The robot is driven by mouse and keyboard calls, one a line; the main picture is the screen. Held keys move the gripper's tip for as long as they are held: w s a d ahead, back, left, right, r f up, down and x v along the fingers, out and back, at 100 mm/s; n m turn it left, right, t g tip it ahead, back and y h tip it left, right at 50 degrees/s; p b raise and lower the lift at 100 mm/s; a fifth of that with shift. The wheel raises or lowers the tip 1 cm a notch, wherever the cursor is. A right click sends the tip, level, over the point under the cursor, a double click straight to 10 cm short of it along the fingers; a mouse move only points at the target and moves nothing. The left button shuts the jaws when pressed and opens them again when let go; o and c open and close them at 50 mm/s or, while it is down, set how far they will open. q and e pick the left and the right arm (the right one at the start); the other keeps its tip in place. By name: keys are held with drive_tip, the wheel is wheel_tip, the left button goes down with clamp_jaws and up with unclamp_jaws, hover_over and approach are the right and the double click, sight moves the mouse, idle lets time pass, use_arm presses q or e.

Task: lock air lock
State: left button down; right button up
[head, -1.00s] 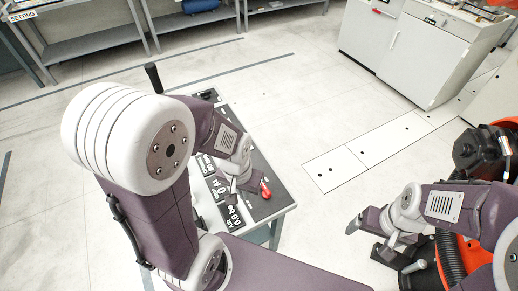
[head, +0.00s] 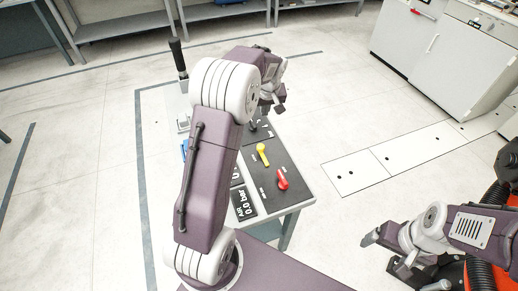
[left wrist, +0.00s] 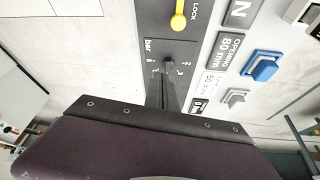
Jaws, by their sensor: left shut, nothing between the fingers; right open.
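A yellow lever (head: 262,151) sits on the dark control panel (head: 265,199) between a red lever (head: 281,179) and a black knob (head: 252,125). In the left wrist view the yellow lever (left wrist: 178,20) is at the top edge beside the word LOCK, with the black knob (left wrist: 168,65) below it. My left gripper (head: 272,108) is shut and empty, above the panel's far part, beyond the yellow lever. My own wrist covers the lower part of the left wrist view. My right gripper (head: 385,250) is open and empty, right of the table.
A display (head: 243,203) reads AIR 0.0 bar. A black upright handle (head: 178,58) rises at the table's far left. White cabinets (head: 430,50) stand at the back right.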

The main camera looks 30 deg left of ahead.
use_arm(q)
wheel_tip(320, 180, down, 6)
drive_tip(key=a, duration=0.2)
drive_tip(key=b, duration=0.1)
hover_over(256, 137)
drive_tip(key=s+d, duration=0.1)
drive_tip(key=s, duration=0.1)
drive_tip(key=shift+n+g, duration=0.3)
drive_tip(key=shift+g, duration=0.1)
drive_tip(key=f, duration=0.9)
drive_tip(key=shift+w+d, duration=0.2)
drive_tip(key=shift+w, duration=0.05)
drive_tip(key=s+d, duration=0.2)
drive_tip(key=shift+s+d, duration=0.2)
drive_tip(key=shift+s, duration=0.15)
drive_tip(key=shift+s+d, duration=0.2)
drive_tip(key=shift+s, duration=0.05)
use_arm(e)
wheel_tip(256, 137, down, 3)
drive_tip(key=shift+w, duration=0.1)
use_arm(q)
drive_tip(key=shift+w+a, duration=0.1)
use_arm(e)
drive_tip(key=shift+d, duration=0.1)
